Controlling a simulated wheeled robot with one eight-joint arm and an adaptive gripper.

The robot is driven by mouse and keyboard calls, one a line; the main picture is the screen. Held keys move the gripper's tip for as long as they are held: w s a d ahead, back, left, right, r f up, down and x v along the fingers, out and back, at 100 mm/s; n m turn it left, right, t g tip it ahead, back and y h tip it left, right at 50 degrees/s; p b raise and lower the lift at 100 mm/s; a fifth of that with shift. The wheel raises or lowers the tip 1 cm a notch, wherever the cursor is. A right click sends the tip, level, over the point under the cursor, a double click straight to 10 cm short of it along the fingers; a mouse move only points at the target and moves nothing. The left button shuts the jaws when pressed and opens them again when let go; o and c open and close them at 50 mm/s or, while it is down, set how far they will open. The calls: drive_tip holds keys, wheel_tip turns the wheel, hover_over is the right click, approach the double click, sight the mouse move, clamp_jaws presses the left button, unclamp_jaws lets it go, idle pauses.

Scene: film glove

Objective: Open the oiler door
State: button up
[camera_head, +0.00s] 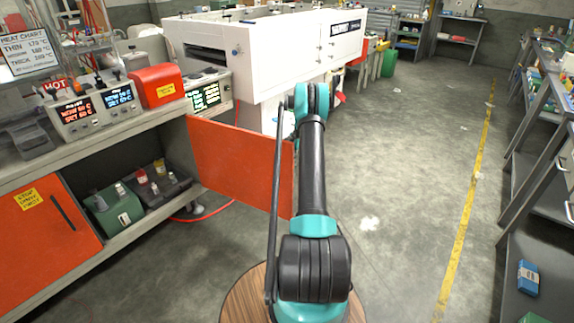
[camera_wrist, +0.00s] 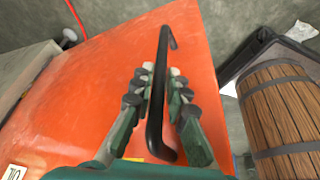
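The orange oiler door (camera_head: 235,160) stands swung out from the cabinet, hinged at its left edge, with the compartment behind it uncovered. In the wrist view the door (camera_wrist: 95,95) fills much of the picture, and its black bar handle (camera_wrist: 157,85) runs between the fingers of my gripper (camera_wrist: 160,88). The fingers are spread on both sides of the handle, with a small gap visible on each side. In the head view my gripper and the handle are hidden behind my arm and the door.
The open compartment holds a green box (camera_head: 112,212) and a dark tray (camera_head: 155,188) with small bottles. A second orange door (camera_head: 40,225) at left is closed. Control boxes (camera_head: 95,108) stand on the counter. A white machine (camera_head: 270,60) is behind.

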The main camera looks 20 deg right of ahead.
drive_tip(key=o, duration=0.4)
drive_tip(key=shift+s+d, duration=0.15)
drive_tip(key=shift+d, duration=0.1)
drive_tip(key=shift+c, duration=0.2)
drive_tip(key=shift+a, duration=0.1)
drive_tip(key=v, duration=1.2)
